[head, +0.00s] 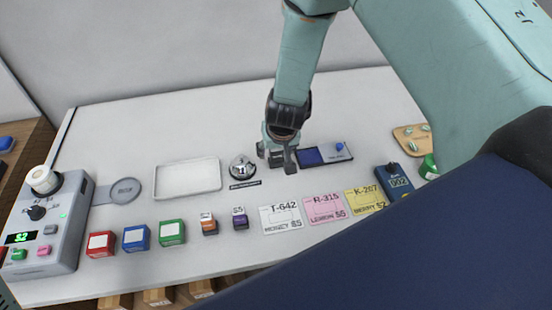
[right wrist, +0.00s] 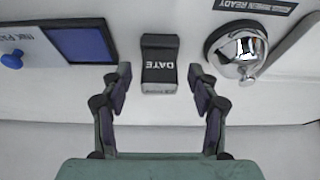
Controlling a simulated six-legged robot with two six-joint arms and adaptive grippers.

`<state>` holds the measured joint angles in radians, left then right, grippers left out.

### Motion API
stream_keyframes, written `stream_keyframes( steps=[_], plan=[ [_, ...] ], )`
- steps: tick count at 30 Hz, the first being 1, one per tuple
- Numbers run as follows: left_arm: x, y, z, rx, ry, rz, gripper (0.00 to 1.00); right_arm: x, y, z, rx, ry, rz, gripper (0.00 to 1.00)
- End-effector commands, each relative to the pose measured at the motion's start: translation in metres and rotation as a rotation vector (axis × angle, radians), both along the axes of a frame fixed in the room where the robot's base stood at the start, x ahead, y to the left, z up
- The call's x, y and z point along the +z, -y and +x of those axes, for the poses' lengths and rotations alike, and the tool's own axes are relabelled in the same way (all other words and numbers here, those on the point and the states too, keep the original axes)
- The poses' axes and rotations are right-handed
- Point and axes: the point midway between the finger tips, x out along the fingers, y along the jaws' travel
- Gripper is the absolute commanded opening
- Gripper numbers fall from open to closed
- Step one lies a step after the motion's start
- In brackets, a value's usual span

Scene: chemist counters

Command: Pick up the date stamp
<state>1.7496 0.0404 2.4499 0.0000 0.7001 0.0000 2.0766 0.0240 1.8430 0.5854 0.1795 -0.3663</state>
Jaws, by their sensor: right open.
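The date stamp (right wrist: 160,60) is a small black block with "DATE" on it in white, standing on the white counter in the right wrist view. My right gripper (right wrist: 160,78) is open, with one finger on each side of the stamp's near end. Gaps show between the fingers and the stamp, so it is not gripped. In the head view the right gripper (head: 277,158) points down at the counter between the bell and the ink pad, and it hides most of the stamp. My left gripper is in neither view.
A chrome bell (head: 242,167) stands close on the left, and the blue ink pad (head: 312,156) lies close on the right. A white tray (head: 188,178) lies farther left. Coloured cards (head: 326,208) and small boxes (head: 171,232) line the front. The counter (head: 225,115) behind is clear.

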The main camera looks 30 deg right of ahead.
Motion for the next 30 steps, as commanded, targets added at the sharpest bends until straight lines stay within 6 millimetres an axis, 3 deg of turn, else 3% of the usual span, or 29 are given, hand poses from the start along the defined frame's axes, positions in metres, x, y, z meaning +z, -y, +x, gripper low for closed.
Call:
stream_keyframes(
  steps=[2,22,30],
  plan=[
    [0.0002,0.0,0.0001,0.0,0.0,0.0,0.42,0.0002,0.0001,0.0007,0.0,0.0,0.0,0.59],
    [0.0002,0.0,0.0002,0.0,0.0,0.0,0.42,0.0001,0.0,0.0008,0.0,-0.001,0.0,0.02],
    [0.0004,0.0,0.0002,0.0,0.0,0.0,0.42,0.0003,0.0,0.0008,0.0,0.0,0.0,0.0]
  ],
)
